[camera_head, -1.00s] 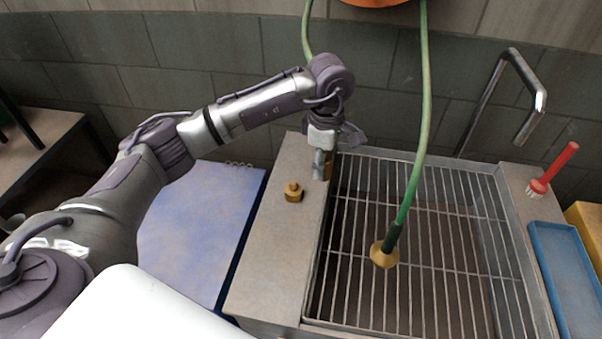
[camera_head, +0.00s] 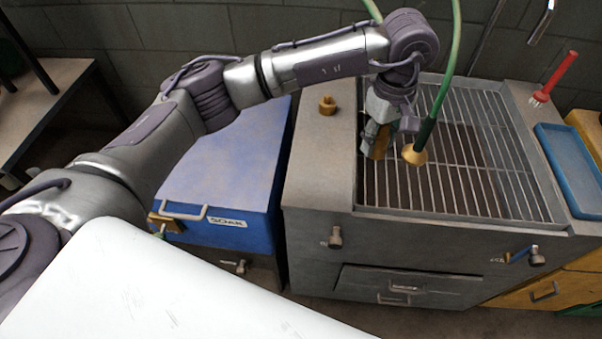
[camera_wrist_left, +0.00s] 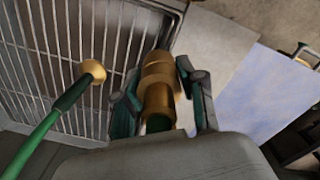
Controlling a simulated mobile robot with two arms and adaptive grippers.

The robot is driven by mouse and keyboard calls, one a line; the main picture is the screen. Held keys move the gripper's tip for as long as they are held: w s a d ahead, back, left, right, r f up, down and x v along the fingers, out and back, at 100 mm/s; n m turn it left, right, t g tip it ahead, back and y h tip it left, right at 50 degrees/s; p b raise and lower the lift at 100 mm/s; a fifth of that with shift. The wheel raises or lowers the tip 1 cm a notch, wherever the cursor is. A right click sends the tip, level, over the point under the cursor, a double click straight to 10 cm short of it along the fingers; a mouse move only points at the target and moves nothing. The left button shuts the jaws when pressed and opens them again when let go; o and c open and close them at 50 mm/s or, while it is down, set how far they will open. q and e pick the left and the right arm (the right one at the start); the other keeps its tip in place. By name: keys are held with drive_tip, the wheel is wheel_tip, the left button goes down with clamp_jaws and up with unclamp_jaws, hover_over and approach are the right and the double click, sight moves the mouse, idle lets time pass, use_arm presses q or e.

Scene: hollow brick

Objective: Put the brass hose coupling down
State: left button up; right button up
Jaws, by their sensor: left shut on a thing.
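My left gripper (camera_head: 376,146) is shut on the brass hose coupling (camera_head: 380,143), a brass cylinder. The wrist view shows the coupling (camera_wrist_left: 158,75) between the two fingers (camera_wrist_left: 160,105), with a wider collar and a green part near its lower end. The gripper holds it over the left side of the metal grate (camera_head: 470,185), close to the stone ledge (camera_head: 318,160). I cannot tell how high above the grate it is. My right gripper is not in view.
A green hose (camera_head: 441,90) with a brass end (camera_head: 414,155) hangs just right of the gripper. A small brass fitting (camera_head: 327,105) stands on the ledge, whose front is clear. A blue box marked SOAK (camera_head: 225,165) is left. A blue tray (camera_head: 570,165) and red brush (camera_head: 556,75) are right.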

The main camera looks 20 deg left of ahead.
sight(320, 169)
use_arm(q)
drive_tip(key=shift+a+f, duration=0.25)
drive_tip(key=shift+f, duration=0.05)
drive_tip(key=a+f+p, duration=0.1)
drive_tip(key=a, duration=0.2)
drive_tip(key=a+f+p, duration=0.1)
drive_tip(key=a+f, duration=0.1)
drive_tip(key=a, duration=0.1)
drive_tip(key=a+f+p, duration=0.2)
drive_tip(key=a, duration=0.1)
drive_tip(key=shift+w+f, duration=0.1)
drive_tip(key=shift+f, duration=0.1)
drive_tip(key=shift+a+f+p, duration=0.3)
drive_tip(key=shift+a+f, duration=0.45)
drive_tip(key=shift+a, duration=0.1)
drive_tip(key=shift+f, duration=0.3)
wheel_tip(320, 169, down, 3)
drive_tip(key=shift+f+p, duration=0.1)
drive_tip(key=shift+p, duration=0.8)
drive_tip(key=shift+f, duration=0.1)
drive_tip(key=shift+f+b, duration=0.15)
drive_tip(key=shift+b, duration=0.2)
drive_tip(key=o, duration=1.2)
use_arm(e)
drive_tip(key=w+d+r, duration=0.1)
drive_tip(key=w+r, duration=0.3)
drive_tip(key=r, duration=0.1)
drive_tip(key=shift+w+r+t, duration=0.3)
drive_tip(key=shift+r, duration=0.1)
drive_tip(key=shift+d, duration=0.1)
